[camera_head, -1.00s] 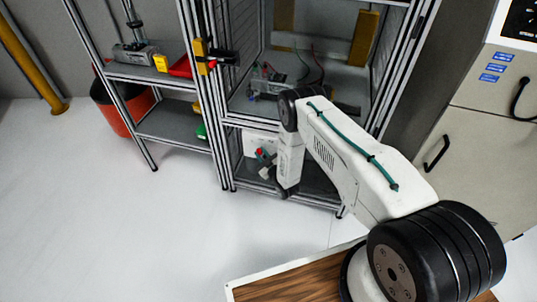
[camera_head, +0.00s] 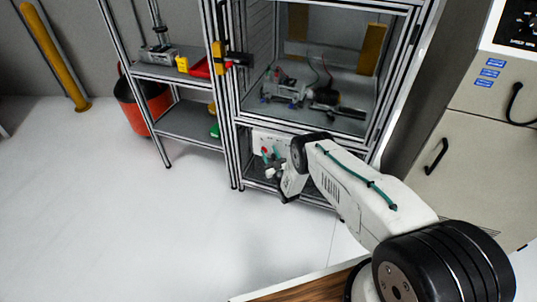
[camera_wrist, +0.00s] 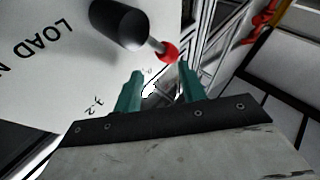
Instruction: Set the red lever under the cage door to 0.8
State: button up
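The red lever tip (camera_wrist: 168,51) shows in the wrist view on a thin grey shaft, beside a black cylinder (camera_wrist: 119,23) on a white panel with black lettering (camera_wrist: 45,70). My gripper (camera_wrist: 160,68) has two teal fingers, apart and empty. The red tip appears just beyond the fingertips, towards the right one; I cannot tell whether they touch. In the head view, small red parts (camera_head: 265,151) show against the white panel (camera_head: 284,140) low in the cage, just left of my wrist.
The cage (camera_head: 236,160) has an upper shelf with equipment (camera_head: 283,87) above the panel. A side shelf (camera_head: 185,120) and an orange bin (camera_head: 148,105) stand to its left. A beige cabinet (camera_head: 465,160) stands at right. The floor (camera_head: 120,220) at front left is clear.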

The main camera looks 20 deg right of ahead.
jog(key=shift+w+d+r+h, duration=0.15)
jog(key=shift+d+h, duration=0.15)
jog(key=shift+d, duration=0.35)
jog(key=shift+o, duration=0.7)
jog(key=shift+d, duration=0.15)
jog(key=shift+r, duration=0.1)
jog(key=shift+c, duration=0.4)
jog(key=shift+a, duration=0.6)
jog(key=shift+s+d+f, duration=0.2)
jog(key=shift+s+d, duration=0.4)
jog(key=shift+s, duration=0.3)
jog(key=shift+c, duration=0.3)
jog(key=s, duration=0.7)
jog(key=shift+s+d, duration=0.15)
jog(key=shift+d, duration=0.25)
jog(key=shift+f, duration=0.15)
